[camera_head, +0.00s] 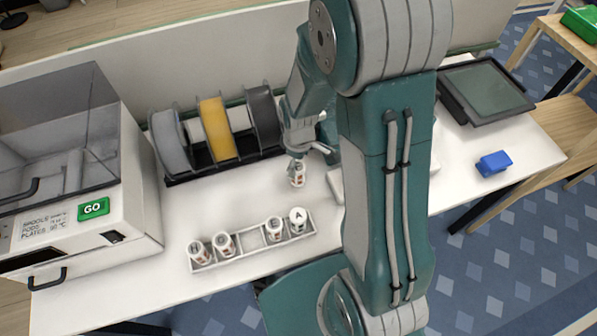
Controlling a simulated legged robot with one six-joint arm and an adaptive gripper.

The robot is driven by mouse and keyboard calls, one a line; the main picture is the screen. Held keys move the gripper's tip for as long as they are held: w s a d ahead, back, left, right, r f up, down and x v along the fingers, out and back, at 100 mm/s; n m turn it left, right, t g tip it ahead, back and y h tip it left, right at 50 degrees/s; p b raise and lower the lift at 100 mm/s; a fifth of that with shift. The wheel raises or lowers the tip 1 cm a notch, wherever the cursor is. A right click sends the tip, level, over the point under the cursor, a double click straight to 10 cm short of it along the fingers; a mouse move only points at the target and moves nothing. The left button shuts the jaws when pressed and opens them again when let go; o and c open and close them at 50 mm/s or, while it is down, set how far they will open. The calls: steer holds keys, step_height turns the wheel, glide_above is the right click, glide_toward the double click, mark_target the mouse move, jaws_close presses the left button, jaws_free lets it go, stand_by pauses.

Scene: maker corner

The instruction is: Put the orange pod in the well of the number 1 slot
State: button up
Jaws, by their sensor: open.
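A small white pod with an orange-brown band (297,174) stands on the white table just below my gripper (311,153). My gripper is open, with its fingers at the top of this pod; I cannot tell whether they touch it. A long light-grey rack (236,257) lies nearer the front. It holds two pods at its left, one right of the middle (274,229) and one marked A (298,219) at its right end. A well (249,240) around its middle is empty. The slot numbers are too small to read.
A grey machine with a GO button (93,209) fills the left. Filament spools (216,130) stand in a dark rack behind. My arm hides part of a pale object right of the gripper. A blue block (493,163) and a dark tablet (486,90) lie at right.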

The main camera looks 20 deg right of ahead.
mark_target(297, 166)
steer(key=f, duration=0.1)
steer(key=a+f, duration=0.1)
steer(key=f, duration=0.1)
steer(key=shift+s, duration=0.2)
steer(key=shift+f, duration=0.35)
steer(key=shift+d+f, duration=0.15)
steer(key=shift+d, duration=0.3)
steer(key=c, duration=0.3)
steer(key=shift+a, duration=0.25)
jaws_close()
